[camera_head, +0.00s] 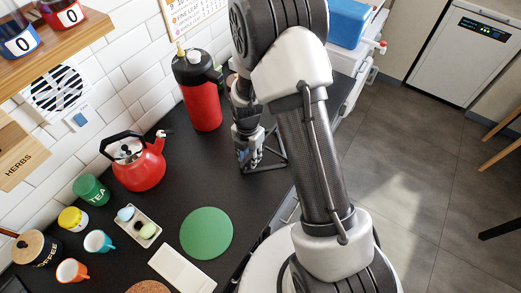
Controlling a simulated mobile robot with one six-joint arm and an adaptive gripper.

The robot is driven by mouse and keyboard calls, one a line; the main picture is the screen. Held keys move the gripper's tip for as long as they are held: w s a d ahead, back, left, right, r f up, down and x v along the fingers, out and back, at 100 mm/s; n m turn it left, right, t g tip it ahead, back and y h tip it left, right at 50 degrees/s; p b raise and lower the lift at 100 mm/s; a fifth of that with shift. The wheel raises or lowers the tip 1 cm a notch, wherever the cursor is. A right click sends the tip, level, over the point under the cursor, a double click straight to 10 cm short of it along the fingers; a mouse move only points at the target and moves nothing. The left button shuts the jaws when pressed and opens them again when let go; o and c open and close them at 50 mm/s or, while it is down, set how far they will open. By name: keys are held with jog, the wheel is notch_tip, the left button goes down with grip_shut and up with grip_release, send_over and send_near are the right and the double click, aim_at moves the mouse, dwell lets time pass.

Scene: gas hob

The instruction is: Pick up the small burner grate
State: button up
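A small dark burner grate (268,168) shows as a thin black frame at the far part of the black counter, just left of my arm. My gripper (249,160) points down at the left side of this frame, close to it or touching it. The grippers' fingers are small and dark here, so I cannot tell whether they are open or shut on a bar. My wrist hides part of the grate, and I cannot tell whether it rests on the surface or is lifted.
A red flask (203,97) stands behind and left of my gripper, and a red kettle (139,165) further left. A green round mat (206,233), a small tray (137,226), cups and canisters sit nearer on the counter (205,170). The floor at right is open.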

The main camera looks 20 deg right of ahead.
jog(key=shift+f, duration=0.8)
grip_shut()
jog(key=shift+r, duration=0.1)
dwell(0.4)
